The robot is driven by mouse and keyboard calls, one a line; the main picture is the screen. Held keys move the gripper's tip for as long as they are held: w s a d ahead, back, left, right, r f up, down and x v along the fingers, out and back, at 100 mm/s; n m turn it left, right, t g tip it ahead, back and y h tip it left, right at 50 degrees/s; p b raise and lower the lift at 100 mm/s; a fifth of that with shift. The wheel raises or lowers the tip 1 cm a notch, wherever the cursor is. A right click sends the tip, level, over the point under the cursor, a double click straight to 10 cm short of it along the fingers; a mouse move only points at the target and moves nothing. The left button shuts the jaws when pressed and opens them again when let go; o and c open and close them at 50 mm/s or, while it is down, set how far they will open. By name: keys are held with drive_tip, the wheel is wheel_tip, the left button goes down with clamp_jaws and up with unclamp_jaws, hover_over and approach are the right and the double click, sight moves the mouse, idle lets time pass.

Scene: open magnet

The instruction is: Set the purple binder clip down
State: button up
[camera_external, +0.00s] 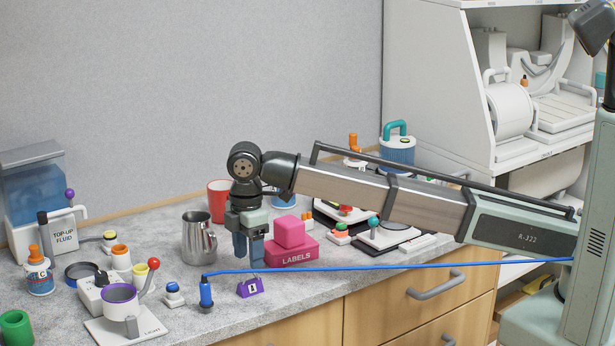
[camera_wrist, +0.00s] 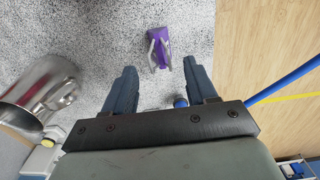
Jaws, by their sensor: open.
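The purple binder clip (camera_external: 250,287) rests on the grey speckled counter near its front edge, with a label marked 1 on its face. In the wrist view the purple clip (camera_wrist: 163,45) lies beyond the fingertips, its pale wire handles showing. My gripper (camera_external: 247,258) points down, behind and slightly above the clip in the external view. In the wrist view my gripper (camera_wrist: 160,68) has its two blue-grey fingers spread apart with nothing between them. The clip appears clear of both fingers.
A steel jug (camera_external: 199,240) stands left of my gripper, and a pink LABELS block (camera_external: 290,251) stands right. The counter's front edge (camera_external: 300,297) is close to the clip.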

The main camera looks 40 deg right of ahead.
drive_tip(key=shift+r, duration=2.9)
